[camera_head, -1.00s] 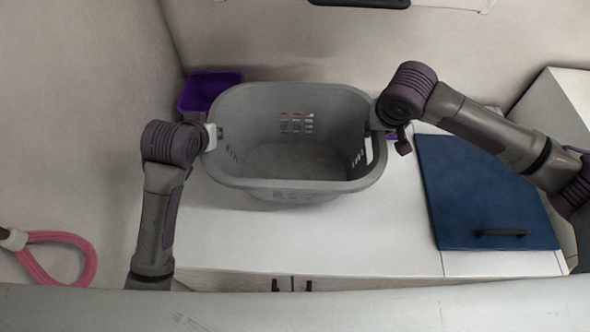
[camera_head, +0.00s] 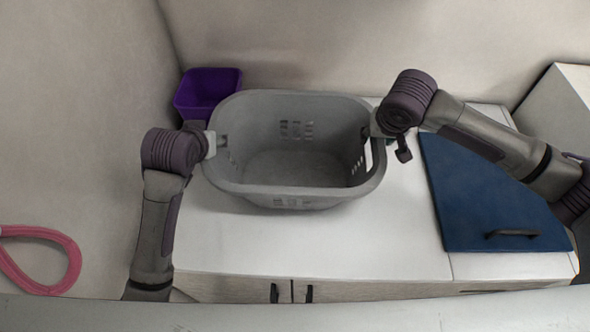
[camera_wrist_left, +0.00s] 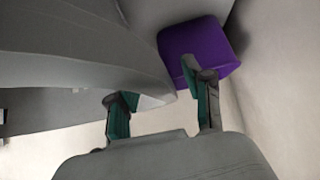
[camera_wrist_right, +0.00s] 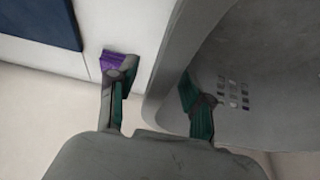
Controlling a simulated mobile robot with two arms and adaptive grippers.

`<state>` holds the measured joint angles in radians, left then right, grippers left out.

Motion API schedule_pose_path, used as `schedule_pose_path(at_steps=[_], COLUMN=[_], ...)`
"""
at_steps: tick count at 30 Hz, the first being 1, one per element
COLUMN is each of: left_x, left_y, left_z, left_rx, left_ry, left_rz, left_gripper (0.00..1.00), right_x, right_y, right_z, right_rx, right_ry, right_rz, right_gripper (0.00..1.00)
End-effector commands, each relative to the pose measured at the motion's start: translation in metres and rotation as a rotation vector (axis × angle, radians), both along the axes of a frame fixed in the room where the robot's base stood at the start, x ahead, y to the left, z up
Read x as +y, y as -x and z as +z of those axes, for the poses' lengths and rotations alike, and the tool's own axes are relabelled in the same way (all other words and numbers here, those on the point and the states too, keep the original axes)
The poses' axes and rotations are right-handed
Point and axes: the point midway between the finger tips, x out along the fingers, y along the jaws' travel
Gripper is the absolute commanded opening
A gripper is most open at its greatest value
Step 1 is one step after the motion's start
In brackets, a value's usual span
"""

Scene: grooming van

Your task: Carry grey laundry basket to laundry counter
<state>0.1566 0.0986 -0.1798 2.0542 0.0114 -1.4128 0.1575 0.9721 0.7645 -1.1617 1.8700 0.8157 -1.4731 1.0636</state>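The grey laundry basket (camera_head: 290,195) is upright and looks empty in the head view, over a white counter (camera_head: 320,240). I cannot tell whether its base touches the counter. My left gripper (camera_head: 217,141) is at its left rim and my right gripper (camera_head: 378,130) at its right rim. In the left wrist view, my left gripper's fingers (camera_wrist_left: 160,100) straddle the basket wall (camera_wrist_left: 80,50). In the right wrist view, my right gripper's fingers (camera_wrist_right: 158,95) straddle the opposite wall (camera_wrist_right: 190,50). Both pairs stand well apart around the rim; finger contact is hard to make out.
A purple bin (camera_head: 207,90) stands behind the basket's left corner. A dark blue panel with a black handle (camera_head: 490,190) lies right of the basket. A wall rises behind. Bare counter shows in front of the basket. A pink loop (camera_head: 60,250) is at the left.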

Motion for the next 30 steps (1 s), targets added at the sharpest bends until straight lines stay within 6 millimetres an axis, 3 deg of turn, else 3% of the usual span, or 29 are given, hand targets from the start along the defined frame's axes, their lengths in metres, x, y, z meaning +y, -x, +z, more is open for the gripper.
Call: schedule_pose_path(at_steps=[10, 22, 30], left_x=[-0.001, 0.003, 0.004], left_y=[0.008, 0.065, 0.085], left_z=[0.009, 0.066, 0.084], left_rx=[-0.003, -0.006, -0.002], left_ry=[0.004, 0.003, 0.002], left_rz=[-0.002, -0.001, -0.001], left_gripper=[0.51, 0.51, 0.51], right_x=[0.002, 0.002, 0.002], right_y=[0.000, 0.000, 0.001], right_z=[0.000, 0.000, 0.002], right_rx=[0.000, 0.000, 0.000], right_ry=[-0.003, -0.003, -0.004], right_rz=[0.003, 0.005, 0.005], right_gripper=[0.50, 0.50, 0.50])
